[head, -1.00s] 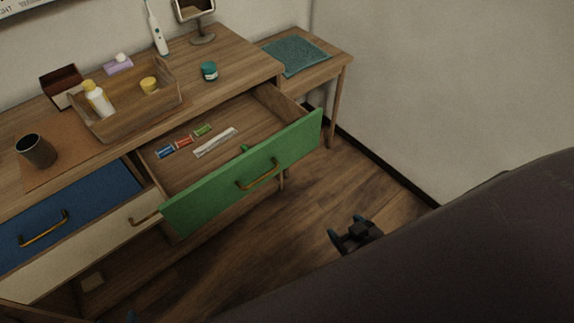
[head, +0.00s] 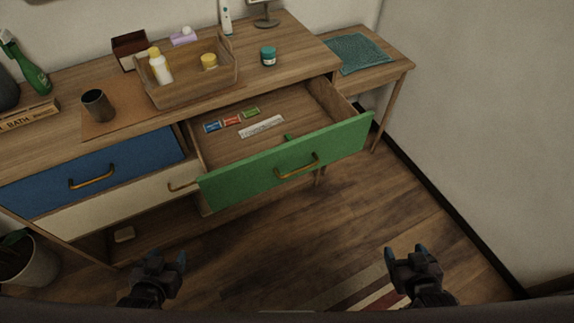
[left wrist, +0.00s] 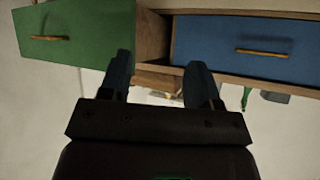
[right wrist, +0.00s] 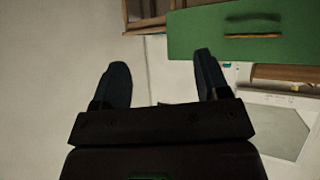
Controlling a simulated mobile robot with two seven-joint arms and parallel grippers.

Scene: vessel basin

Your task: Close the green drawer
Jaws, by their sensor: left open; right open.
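The green drawer (head: 240,184) stands pulled out from the wooden dresser, with a brass handle (head: 298,167) on its front. Inside it lie several small coloured packets (head: 232,121) and a white strip (head: 262,126). My left gripper (head: 166,264) is open and empty, low in front of the dresser and apart from it. My right gripper (head: 406,255) is open and empty, in front of and to the right of the drawer, not touching it. The green front also shows in the left wrist view (left wrist: 85,32) and in the right wrist view (right wrist: 205,38).
A blue drawer (head: 120,165) and a cream drawer (head: 120,210) are at the left. A wooden tray (head: 190,95) with bottles, a cup (head: 98,105) and a teal jar (head: 268,56) stand on top. A side table (head: 400,68) is at right.

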